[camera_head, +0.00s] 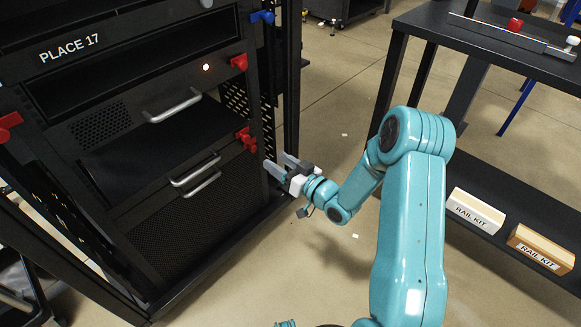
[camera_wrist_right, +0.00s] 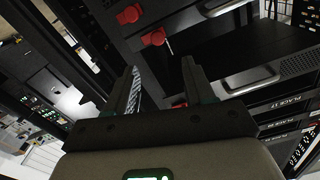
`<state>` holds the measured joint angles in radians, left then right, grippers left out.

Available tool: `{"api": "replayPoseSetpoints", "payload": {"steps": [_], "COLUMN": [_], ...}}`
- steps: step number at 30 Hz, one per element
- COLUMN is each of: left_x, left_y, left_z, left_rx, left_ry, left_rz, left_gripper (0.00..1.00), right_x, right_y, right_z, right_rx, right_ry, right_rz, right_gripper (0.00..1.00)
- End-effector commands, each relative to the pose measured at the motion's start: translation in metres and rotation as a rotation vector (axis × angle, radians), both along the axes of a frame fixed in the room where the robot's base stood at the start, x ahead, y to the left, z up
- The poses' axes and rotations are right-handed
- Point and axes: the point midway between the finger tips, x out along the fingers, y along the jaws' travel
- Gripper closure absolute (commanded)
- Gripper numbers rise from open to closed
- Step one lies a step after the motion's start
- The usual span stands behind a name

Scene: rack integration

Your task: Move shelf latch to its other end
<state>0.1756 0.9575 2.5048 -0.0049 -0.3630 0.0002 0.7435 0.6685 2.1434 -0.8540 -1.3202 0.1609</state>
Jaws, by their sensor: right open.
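Red latches sit on the rack's right post: an upper one (camera_head: 239,62) and a lower one (camera_head: 245,139). Another red latch (camera_head: 8,126) is on the left post. I cannot tell which is the shelf latch. My right gripper (camera_head: 280,164) is open and empty, to the right of and slightly below the lower red latch, apart from it. In the right wrist view my gripper (camera_wrist_right: 160,82) has its fingers spread. Two red latches (camera_wrist_right: 130,14) (camera_wrist_right: 153,38) show above the fingers there; a third red bit is partly hidden by a finger. My left gripper is not visible.
The black rack (camera_head: 150,240) has silver handles (camera_head: 172,106) and a PLACE 17 label. A blue latch (camera_head: 262,16) is higher on its post. At right, a black table (camera_head: 440,30) carries a rail with a red knob (camera_head: 514,24); RAIL KIT boxes (camera_head: 475,210) lie below. Floor between is clear.

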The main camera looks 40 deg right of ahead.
Motion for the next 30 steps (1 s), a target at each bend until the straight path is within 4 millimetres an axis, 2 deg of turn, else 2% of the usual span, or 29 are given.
{"api": "replayPoseSetpoints", "payload": {"steps": [3,9,26,29,30], "left_x": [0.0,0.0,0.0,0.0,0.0], "left_y": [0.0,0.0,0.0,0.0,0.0], "left_z": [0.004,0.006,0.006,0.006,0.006], "left_rx": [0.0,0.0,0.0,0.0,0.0], "left_ry": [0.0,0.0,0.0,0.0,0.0], "left_rz": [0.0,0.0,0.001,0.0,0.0], "left_gripper": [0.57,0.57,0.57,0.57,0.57], "right_x": [-0.023,-0.041,-0.042,-0.036,-0.03], "right_y": [-0.003,-0.003,-0.003,0.009,0.022], "right_z": [0.0,0.0,0.0,0.003,0.004], "right_rx": [0.002,-0.001,0.0,0.002,0.008], "right_ry": [0.002,-0.001,0.0,-0.009,-0.013], "right_rz": [-0.004,0.0,0.001,0.029,0.058], "right_gripper": [0.47,0.47,0.47,0.47,0.47]}}
